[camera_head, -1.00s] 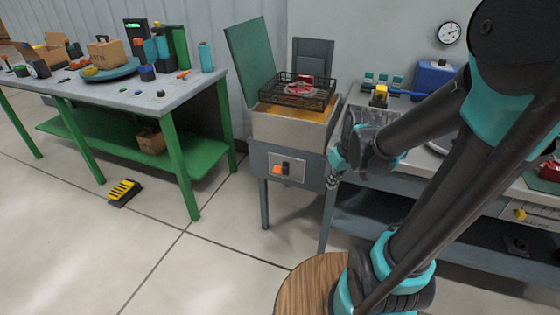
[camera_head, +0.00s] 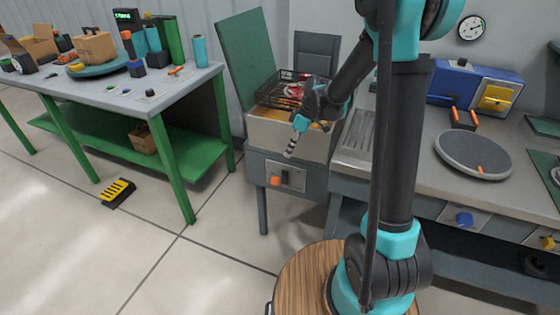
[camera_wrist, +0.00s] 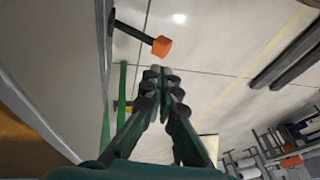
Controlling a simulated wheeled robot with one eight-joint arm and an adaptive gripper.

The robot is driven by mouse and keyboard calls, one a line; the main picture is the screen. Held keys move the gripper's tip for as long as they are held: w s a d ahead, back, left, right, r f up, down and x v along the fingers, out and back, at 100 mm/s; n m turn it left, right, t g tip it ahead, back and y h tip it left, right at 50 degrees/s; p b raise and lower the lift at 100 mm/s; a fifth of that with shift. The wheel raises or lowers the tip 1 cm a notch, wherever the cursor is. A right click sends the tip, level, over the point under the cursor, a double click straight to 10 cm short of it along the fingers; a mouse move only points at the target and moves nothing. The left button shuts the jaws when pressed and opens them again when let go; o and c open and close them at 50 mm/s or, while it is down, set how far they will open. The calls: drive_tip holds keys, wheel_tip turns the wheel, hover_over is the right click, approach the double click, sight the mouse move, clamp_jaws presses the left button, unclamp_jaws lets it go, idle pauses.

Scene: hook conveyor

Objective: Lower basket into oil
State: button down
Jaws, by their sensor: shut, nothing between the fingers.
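The dark wire basket (camera_head: 266,92) with red pieces inside is at the fryer (camera_head: 262,129), over the yellow-orange oil (camera_head: 262,105). My arm covers its right side, so I cannot tell how deep it sits. My gripper (camera_head: 291,152) is shut and empty, pointing down in front of the fryer's front wall. In the wrist view its fingertips (camera_wrist: 160,73) meet with nothing between them. The orange knob (camera_head: 276,180) on the fryer's front panel is below and left of the gripper; it also shows in the wrist view (camera_wrist: 161,46).
A green lid (camera_head: 246,47) stands open at the fryer's left. A grey counter with a round dark plate (camera_head: 473,153) and a blue-and-yellow machine (camera_head: 470,86) is on the right. A green-legged table (camera_head: 120,95) stands left. A yellow-black pedal (camera_head: 117,192) lies on the floor.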

sight(276, 177)
drive_tip(key=shift+w+a, duration=0.1)
drive_tip(key=shift+w, duration=0.3)
drive_tip(key=x, duration=1)
drive_tip(key=shift+s+a+f, duration=0.1)
idle(0.3)
